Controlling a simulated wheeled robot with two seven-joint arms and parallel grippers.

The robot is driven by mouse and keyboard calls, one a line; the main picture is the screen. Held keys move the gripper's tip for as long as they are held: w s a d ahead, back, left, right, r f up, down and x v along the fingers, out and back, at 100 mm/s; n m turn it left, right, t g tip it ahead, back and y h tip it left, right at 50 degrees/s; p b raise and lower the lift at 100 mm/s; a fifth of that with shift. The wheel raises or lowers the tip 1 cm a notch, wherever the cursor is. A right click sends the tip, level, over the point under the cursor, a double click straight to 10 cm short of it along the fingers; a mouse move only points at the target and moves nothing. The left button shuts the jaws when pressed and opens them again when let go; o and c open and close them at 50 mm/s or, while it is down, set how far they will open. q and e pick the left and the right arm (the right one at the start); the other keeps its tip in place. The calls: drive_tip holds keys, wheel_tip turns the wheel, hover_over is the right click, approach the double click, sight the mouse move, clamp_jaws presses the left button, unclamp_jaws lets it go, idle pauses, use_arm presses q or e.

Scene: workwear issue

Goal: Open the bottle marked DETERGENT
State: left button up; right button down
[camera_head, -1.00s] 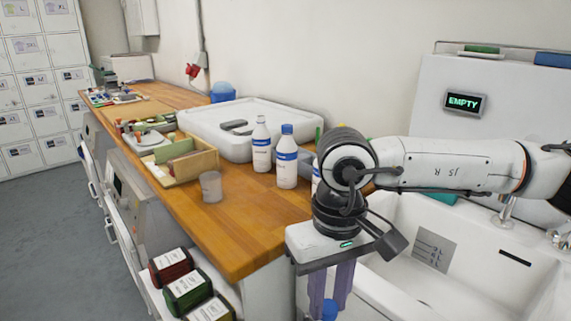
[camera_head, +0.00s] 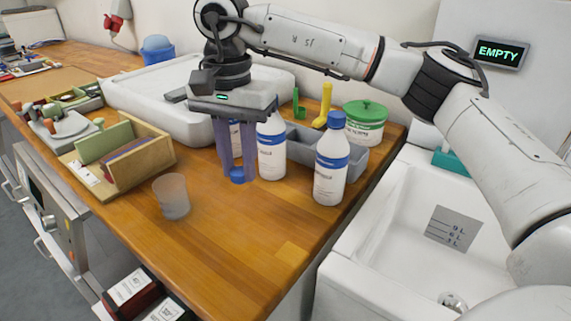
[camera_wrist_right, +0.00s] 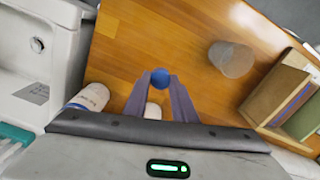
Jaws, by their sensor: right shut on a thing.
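My right gripper (camera_head: 238,169) points down over the wooden counter, left of the front bottles, shut on a blue cap (camera_head: 237,177). The cap also shows between the fingertips in the right wrist view (camera_wrist_right: 160,77); no bottle is under it. I cannot tell whether it touches the wood. A white bottle with a blue-banded label (camera_head: 331,172) stands upright at right with its blue cap on. A second such bottle (camera_head: 272,150) stands beside the fingers, its top hidden by my gripper. A third bottle is mostly hidden behind the fingers. The label names are not legible. My left gripper is out of view.
A translucent cup (camera_head: 172,197) stands near the counter's front edge, beside a wooden box (camera_head: 150,160). A grey bin (camera_head: 352,165) and a green-lidded tub (camera_head: 366,125) stand behind the bottles. A white sink (camera_head: 400,210) lies right.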

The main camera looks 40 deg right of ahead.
sight(237, 202)
drive_tip(key=w+f+m, duration=0.1)
drive_tip(key=f+m, duration=0.1)
drive_tip(key=w+f+m, duration=0.1)
drive_tip(key=f+m, duration=0.1)
drive_tip(key=f, duration=0.1)
drive_tip(key=w+f+m, duration=0.1)
drive_tip(key=f, duration=0.2)
drive_tip(key=shift+w+d+f+m, duration=0.1)
drive_tip(key=shift+m, duration=0.3)
drive_tip(key=shift+f+b, duration=0.1)
drive_tip(key=shift+b, duration=0.2)
drive_tip(key=shift+f, duration=0.15)
drive_tip(key=c, duration=1.5)
unclamp_jaws()
